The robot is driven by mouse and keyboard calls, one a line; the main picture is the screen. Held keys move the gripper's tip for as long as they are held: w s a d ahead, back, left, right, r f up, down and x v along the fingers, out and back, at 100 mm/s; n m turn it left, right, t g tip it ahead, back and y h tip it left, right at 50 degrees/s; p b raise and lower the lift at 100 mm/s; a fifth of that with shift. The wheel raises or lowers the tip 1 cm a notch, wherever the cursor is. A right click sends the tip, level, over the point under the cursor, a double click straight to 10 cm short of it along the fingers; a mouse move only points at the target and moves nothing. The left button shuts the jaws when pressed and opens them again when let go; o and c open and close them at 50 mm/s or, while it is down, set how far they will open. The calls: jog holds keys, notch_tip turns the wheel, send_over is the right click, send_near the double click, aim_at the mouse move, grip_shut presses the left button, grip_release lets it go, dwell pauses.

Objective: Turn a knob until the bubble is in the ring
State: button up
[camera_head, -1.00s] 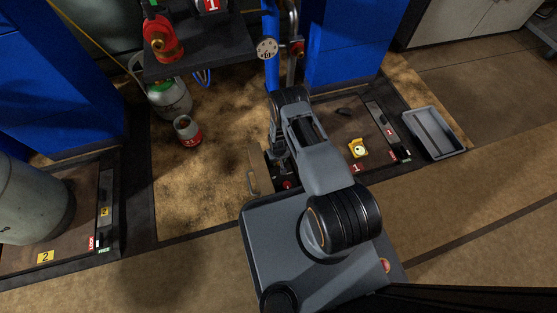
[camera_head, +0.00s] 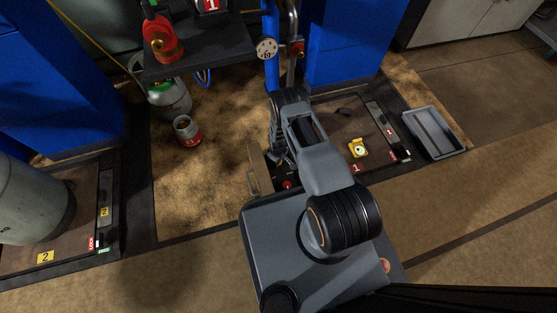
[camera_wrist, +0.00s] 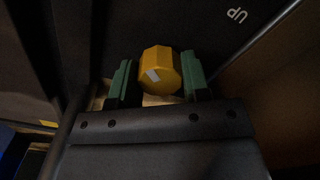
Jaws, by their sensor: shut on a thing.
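The yellow faceted knob (camera_wrist: 160,72) with a pale mark on its face sits between the green finger pads of my gripper (camera_wrist: 160,82) in the wrist view. My gripper is shut on it. In the head view my arm reaches down and its wrist hides the knob. A small yellow object with a round pale face (camera_head: 358,148), which looks like the level, lies on the dark platform right of my arm. Its bubble and ring are too small to make out.
A grey tray (camera_head: 434,133) is at the right. A red-and-grey can (camera_head: 187,131) stands on the floor left of my arm. Blue columns (camera_head: 345,45) stand behind.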

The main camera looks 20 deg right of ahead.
dwell(0.3)
jog(key=o, duration=0.9)
jog(key=shift+o, duration=0.2)
notch_tip(320, 180, up, 14)
jog(key=p, duration=0.6)
jog(key=shift+p, duration=0.3)
jog(key=shift+f, duration=0.1)
